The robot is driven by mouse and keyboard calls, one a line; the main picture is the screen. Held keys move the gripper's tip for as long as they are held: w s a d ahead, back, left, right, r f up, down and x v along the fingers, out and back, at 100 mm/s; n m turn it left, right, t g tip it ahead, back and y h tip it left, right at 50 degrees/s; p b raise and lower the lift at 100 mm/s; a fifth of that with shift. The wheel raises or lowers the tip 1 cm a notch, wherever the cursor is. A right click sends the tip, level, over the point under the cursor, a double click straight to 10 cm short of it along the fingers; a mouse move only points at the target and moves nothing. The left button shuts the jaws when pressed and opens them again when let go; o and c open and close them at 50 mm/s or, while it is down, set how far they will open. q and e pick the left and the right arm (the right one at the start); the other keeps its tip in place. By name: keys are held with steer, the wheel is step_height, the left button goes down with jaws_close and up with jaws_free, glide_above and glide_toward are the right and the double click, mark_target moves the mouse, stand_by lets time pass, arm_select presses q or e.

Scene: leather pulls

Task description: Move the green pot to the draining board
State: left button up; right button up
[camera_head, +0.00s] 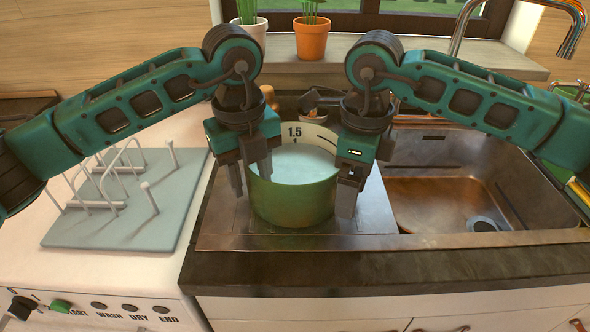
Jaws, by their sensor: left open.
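The green pot (290,203) stands upright on the flat metal draining board (222,222) left of the sink basin. Its pale inside shows level marks, "1.5" among them, and a light blue surface that may be water. My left gripper (251,178) is open at the pot's left side, its fingers overlapping the rim in the picture. My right gripper (347,192) is at the pot's right side, with one finger pointing down; its other finger is not clearly seen. The pot's handles are hidden, and I cannot tell whether either gripper touches it.
The sink basin (437,203) is on the right, with a curved tap (462,28) behind. A white rack stands on a pale blue mat (125,228) at left. Two potted plants, one in an orange pot (312,40), stand on the sill. The dark counter's front strip is clear.

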arm_select(q)
step_height(320, 180, up, 11)
arm_select(e)
steer(key=shift+r, duration=0.1)
arm_select(q)
steer(key=shift+a+r, duration=0.1)
arm_select(e)
step_height(320, 180, up, 12)
steer(key=shift+f, duration=0.1)
stand_by(0.3)
stand_by(0.4)
